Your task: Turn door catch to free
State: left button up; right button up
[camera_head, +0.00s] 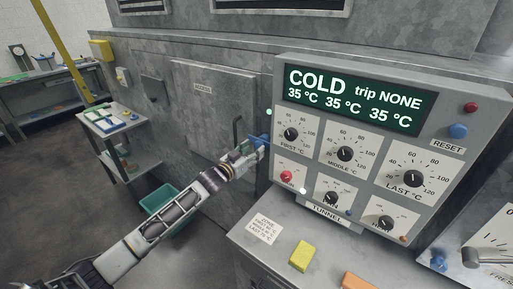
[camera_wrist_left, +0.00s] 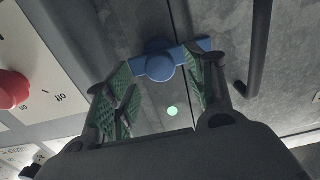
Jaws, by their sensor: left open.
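The door catch is a blue bar with a round hub (camera_wrist_left: 160,68), seen in the left wrist view. It lies across the seam beside the grey door, its right end tilted up. In the head view a bit of its blue (camera_head: 264,139) shows behind my gripper. My left gripper (camera_head: 252,148) is at the catch, also seen in the left wrist view (camera_wrist_left: 160,84). Its green-padded fingers are open, one to each side of the hub. The right finger overlaps the bar's right end; I cannot tell whether it touches. The access door (camera_head: 205,105) looks shut. My right gripper is not in view.
A dark door handle (camera_head: 237,130) stands close by my left gripper. The control panel (camera_head: 320,215) with dials and a red knob (camera_head: 286,176) is just right. A yellow block (camera_head: 301,256) lies on the ledge. A green bin (camera_head: 165,203) is on the floor.

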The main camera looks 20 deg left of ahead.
aim_at(259, 141)
pick_arm(q)
jog(key=shift+x, duration=1.4)
grip_shut()
